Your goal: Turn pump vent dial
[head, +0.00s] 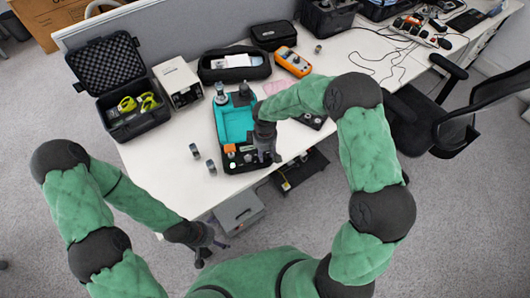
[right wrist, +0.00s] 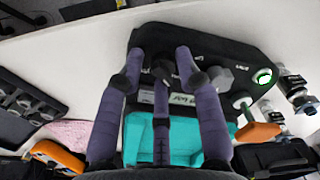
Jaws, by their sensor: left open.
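The pump unit, a black case with a teal panel (head: 234,124), stands near the table's front edge. It also shows in the right wrist view with its teal panel (right wrist: 187,137) and black control strip (right wrist: 225,55). My right gripper (head: 267,156) is over the strip's right end. In the right wrist view its purple fingers (right wrist: 160,66) are spread around a dark knob (right wrist: 163,70); contact cannot be told. A grey knob (right wrist: 220,78), a green-ringed button (right wrist: 264,77) and an orange part (right wrist: 258,131) sit further right. My left gripper (head: 207,239) is open and empty, below the table's front edge.
Small cylinders (head: 195,151) stand left of the pump. An open black case (head: 112,90), a beige box (head: 178,82), a black pouch (head: 235,66) and an orange multimeter (head: 293,61) are behind. A chair (head: 440,118) stands at the right.

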